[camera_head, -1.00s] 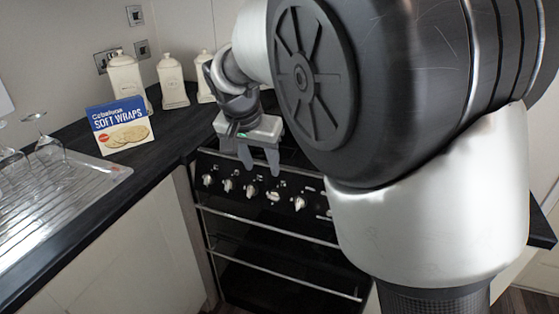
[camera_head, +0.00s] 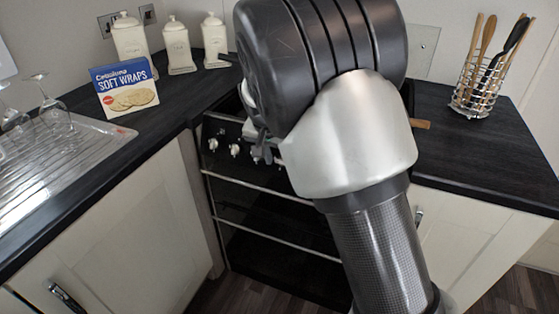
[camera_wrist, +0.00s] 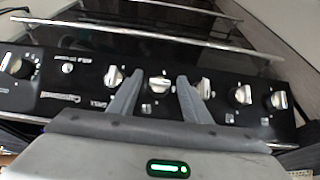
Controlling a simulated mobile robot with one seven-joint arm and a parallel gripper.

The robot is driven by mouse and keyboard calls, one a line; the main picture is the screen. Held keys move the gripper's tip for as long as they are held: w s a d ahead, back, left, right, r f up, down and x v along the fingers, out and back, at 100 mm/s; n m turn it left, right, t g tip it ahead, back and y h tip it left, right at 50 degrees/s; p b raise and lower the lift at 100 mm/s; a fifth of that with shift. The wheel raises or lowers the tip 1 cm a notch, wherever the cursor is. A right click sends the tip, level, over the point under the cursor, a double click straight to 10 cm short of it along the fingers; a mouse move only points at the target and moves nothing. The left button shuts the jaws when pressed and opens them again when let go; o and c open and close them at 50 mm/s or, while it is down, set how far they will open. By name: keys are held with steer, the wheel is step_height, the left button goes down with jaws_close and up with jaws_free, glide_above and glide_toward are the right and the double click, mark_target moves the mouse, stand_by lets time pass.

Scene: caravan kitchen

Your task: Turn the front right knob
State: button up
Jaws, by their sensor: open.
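The cooker's black control panel (camera_wrist: 75,100) crosses the wrist view, with a row of silver knobs. My gripper (camera_wrist: 161,78) is open in front of the panel. One knob (camera_wrist: 159,85) shows between its two fingers, not clasped. Another knob (camera_wrist: 114,76) is just left of the left finger, and one (camera_wrist: 205,89) is just right of the right finger. I cannot tell from the markings which is the front right knob. In the head view my arm hides most of the gripper and the panel's right part; two left knobs, including this one (camera_head: 213,144), show.
Oven rails (camera_wrist: 150,35) run along the cooker front. A soft wraps box (camera_head: 125,88) and white canisters (camera_head: 178,45) stand on the left worktop, beside the draining board (camera_head: 60,165). A utensil holder (camera_head: 475,90) stands on the right worktop (camera_head: 490,150).

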steer(key=c, duration=1)
steer(key=shift+r, duration=0.1)
steer(key=shift+c, duration=0.2)
steer(key=shift+p, duration=0.4)
steer(key=n+h+p, duration=0.1)
steer(key=p, duration=0.2)
steer(key=shift+a+r+n+g+h, duration=0.15)
steer(key=shift+a+n+g+h, duration=0.05)
steer(key=shift+n+g+h, duration=0.2)
steer(key=n+h+p, duration=0.2)
steer(key=shift+a+f+p, duration=0.15)
steer(key=shift+f+p, duration=0.05)
steer(key=shift+p, duration=0.15)
steer(key=n+h, duration=0.2)
steer(key=n+h+p, duration=0.1)
steer(key=shift+a+f, duration=0.2)
steer(key=shift+f, duration=0.05)
steer(key=shift+a+f+n+t+h, duration=0.15)
steer(key=shift+n+t+h, duration=0.35)
steer(key=shift+n+h, duration=0.95)
